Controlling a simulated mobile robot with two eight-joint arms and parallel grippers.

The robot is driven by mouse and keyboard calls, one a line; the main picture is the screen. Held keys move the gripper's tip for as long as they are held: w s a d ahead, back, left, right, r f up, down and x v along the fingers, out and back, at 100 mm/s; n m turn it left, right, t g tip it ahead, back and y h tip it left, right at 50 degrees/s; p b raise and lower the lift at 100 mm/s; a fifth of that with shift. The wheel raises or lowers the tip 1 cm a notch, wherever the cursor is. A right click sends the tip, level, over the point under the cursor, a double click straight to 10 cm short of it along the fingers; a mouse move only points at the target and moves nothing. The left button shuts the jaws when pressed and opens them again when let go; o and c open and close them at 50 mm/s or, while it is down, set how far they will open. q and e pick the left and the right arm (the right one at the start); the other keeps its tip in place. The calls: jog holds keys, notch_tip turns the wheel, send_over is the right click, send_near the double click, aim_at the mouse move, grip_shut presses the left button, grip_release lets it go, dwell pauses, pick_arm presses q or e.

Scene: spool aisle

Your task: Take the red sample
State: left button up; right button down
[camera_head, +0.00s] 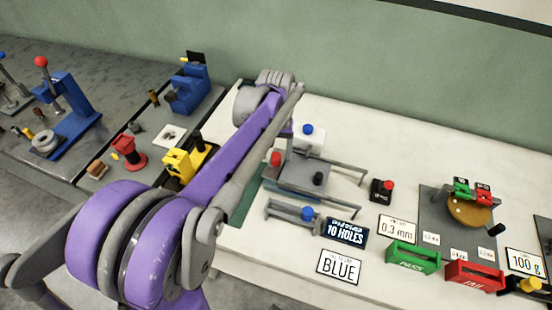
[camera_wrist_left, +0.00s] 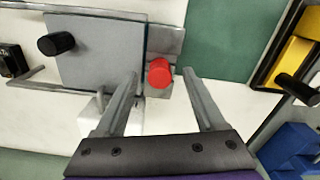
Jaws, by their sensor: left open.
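A red cylinder (camera_head: 275,158) stands at the left end of a grey plate fixture (camera_head: 305,172) on the white bench. In the left wrist view its round red top (camera_wrist_left: 160,72) shows between the tips of my open left gripper (camera_wrist_left: 160,84). The fingers are parallel and empty. I cannot tell how far the tips are above or short of the red piece. In the head view my purple left arm hides most of this gripper. My right gripper is not in view.
Blue-topped pieces (camera_head: 308,129) stand behind and in front of the fixture. A black-knobbed handle (camera_wrist_left: 57,43) is on its plate. A yellow device (camera_head: 178,165) stands left. Green and red bins (camera_head: 413,258) and signs are front right. The back right bench is clear.

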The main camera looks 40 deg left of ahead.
pick_arm(q)
grip_shut()
dwell(0.3)
